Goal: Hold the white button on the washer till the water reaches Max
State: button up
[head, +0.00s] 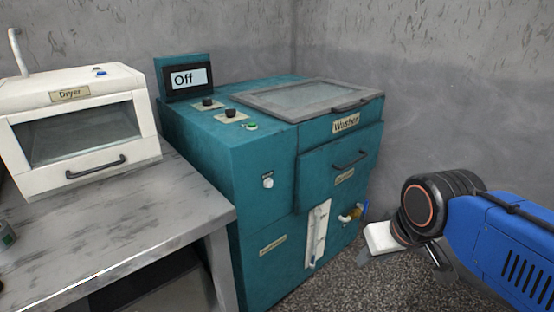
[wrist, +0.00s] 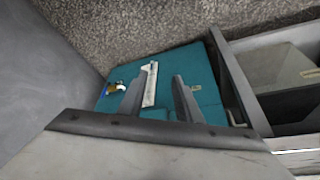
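The teal washer (head: 250,150) stands in the middle of the head view. Its white button (head: 268,183) is a small round knob on the front face, under a small label. A white vertical water gauge (head: 318,235) is low on the front, with some blue near its bottom. I cannot make out the button in the wrist view.
A white dryer (head: 75,120) sits on a grey table (head: 130,215) at the left. A brass and blue tap (head: 352,213) sticks out beside the gauge. The washer's drawer handle (head: 350,160) also protrudes. Open gravelly floor (head: 390,285) lies before the washer's right side.

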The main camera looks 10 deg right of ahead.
grip_shut()
dwell(1.7)
